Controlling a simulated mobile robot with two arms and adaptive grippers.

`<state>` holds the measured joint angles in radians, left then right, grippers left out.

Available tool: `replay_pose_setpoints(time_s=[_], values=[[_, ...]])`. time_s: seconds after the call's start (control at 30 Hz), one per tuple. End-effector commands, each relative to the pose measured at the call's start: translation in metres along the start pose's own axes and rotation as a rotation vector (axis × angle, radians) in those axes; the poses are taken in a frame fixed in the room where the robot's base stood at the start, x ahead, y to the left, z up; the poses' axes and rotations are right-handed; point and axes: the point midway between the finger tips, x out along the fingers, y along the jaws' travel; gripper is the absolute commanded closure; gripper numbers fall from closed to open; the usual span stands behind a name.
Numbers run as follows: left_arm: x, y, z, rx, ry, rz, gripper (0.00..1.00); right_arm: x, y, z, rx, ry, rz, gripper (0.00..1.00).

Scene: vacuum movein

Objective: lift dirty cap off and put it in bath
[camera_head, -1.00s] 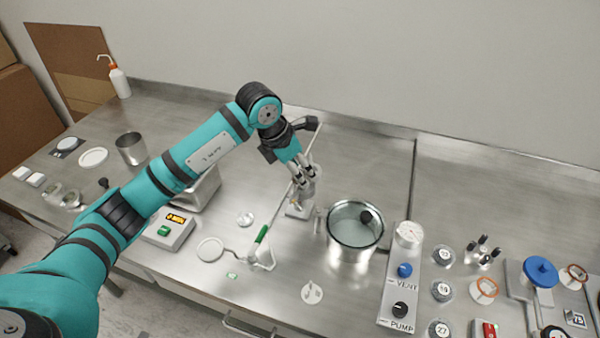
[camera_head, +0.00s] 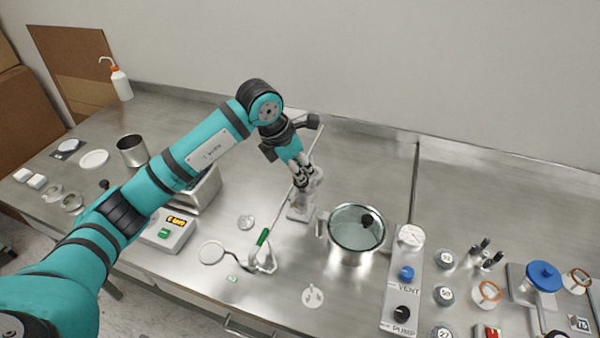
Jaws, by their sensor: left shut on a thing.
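My left gripper (camera_head: 303,178) reaches in from the left and points down at a small pale, clear-looking piece (camera_head: 306,197) on a little stand on the steel bench. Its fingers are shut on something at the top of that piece. The fingers cover what is held, and I cannot tell whether it is the dirty cap or whether it is clear of the stand. No bath is marked. An open steel beaker (camera_head: 132,151) stands at the left, and a steel pot with a glass lid (camera_head: 356,229) stands right of the gripper. My right gripper is not in view.
A green-handled tool (camera_head: 263,238) leans on a small holder in front of the gripper. The VENT and PUMP panel (camera_head: 405,277) stands right of the pot. The bench behind the pot is clear.

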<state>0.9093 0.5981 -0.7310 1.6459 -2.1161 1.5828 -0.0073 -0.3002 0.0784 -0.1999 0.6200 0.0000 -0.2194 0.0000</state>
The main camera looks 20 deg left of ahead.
Motion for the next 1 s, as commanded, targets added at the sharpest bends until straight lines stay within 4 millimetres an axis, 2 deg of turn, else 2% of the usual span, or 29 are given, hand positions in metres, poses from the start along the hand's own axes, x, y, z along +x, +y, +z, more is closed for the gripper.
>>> replay_pose_setpoints(time_s=[0.17,0.7,0.83,1.0], values=[[-0.022,0.001,0.01,0.003,-0.006,0.005,1.0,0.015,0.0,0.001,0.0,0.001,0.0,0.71],[-0.067,-0.087,-0.072,0.003,-0.001,0.003,1.0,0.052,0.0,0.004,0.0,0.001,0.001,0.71],[-0.075,-0.101,-0.083,0.002,-0.002,0.001,1.0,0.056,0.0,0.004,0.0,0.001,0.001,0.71],[-0.083,-0.109,-0.09,0.0,-0.001,0.001,1.0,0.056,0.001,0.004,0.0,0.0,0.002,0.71]])
